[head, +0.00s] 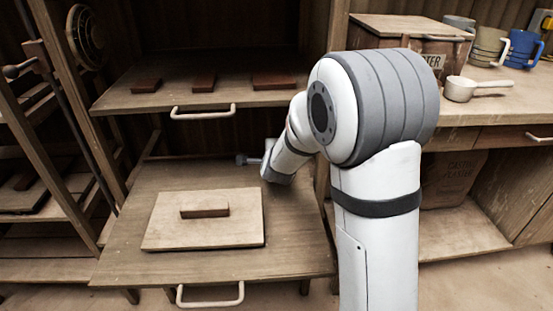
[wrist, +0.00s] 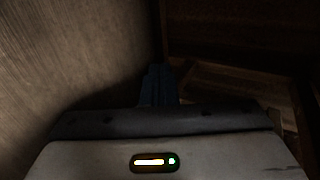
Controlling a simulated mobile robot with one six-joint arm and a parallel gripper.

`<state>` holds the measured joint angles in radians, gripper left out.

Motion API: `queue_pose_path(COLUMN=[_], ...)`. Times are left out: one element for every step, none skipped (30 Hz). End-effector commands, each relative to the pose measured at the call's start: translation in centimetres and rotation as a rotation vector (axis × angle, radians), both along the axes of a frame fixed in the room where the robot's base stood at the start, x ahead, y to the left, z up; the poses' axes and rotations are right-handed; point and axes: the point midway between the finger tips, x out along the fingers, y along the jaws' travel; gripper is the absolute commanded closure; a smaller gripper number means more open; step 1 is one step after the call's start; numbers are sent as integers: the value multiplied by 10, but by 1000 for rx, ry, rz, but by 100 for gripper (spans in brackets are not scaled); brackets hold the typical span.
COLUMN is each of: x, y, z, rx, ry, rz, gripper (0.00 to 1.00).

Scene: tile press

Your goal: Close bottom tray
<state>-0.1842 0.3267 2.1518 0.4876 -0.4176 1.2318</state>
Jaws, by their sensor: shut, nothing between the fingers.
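The bottom tray (head: 295,238) is a wooden board pulled far out toward me, with a pale bar handle (head: 210,301) on its front edge. A flat wooden plate with a raised wooden grip (head: 205,210) lies on it. My gripper (head: 241,159) is over the back right part of the bottom tray, below the upper tray, pointing left. It is well behind the handle and holds nothing. The wrist view is dark; my shut fingers (wrist: 158,82) show beside a wooden surface on the left. Whether they touch anything cannot be told.
The upper tray (head: 120,97) holds three dark red-brown tiles and has its own pale handle (head: 203,113). A wooden post stands right of the trays, behind my arm. A bench (head: 480,100) at right holds mugs, a ladle and a box. A wooden rack stands at left.

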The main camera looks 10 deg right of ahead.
Motion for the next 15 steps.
queue_pose_path(x=[0,0,0,0,2,5,9,14,22,29,36,45,52,58,65], y=[0,0,0,0,0,0,0,0,0,0,0,0,-1,-1,-1], z=[0,0,0,0,0,0,-1,-1,-2,-1,-2,-1,-1,-1,-1], rx=[0,0,0,0,0,0,-1,-1,0,0,0,0,0,0,0], ry=[0,0,0,0,0,-1,0,1,0,-1,0,0,0,0,1], rz=[0,0,1,1,1,0,0,1,1,1,1,1,1,1,1], gripper=[100,100,100,100,100,100,100,100,100,100,100,100,100,100,100])
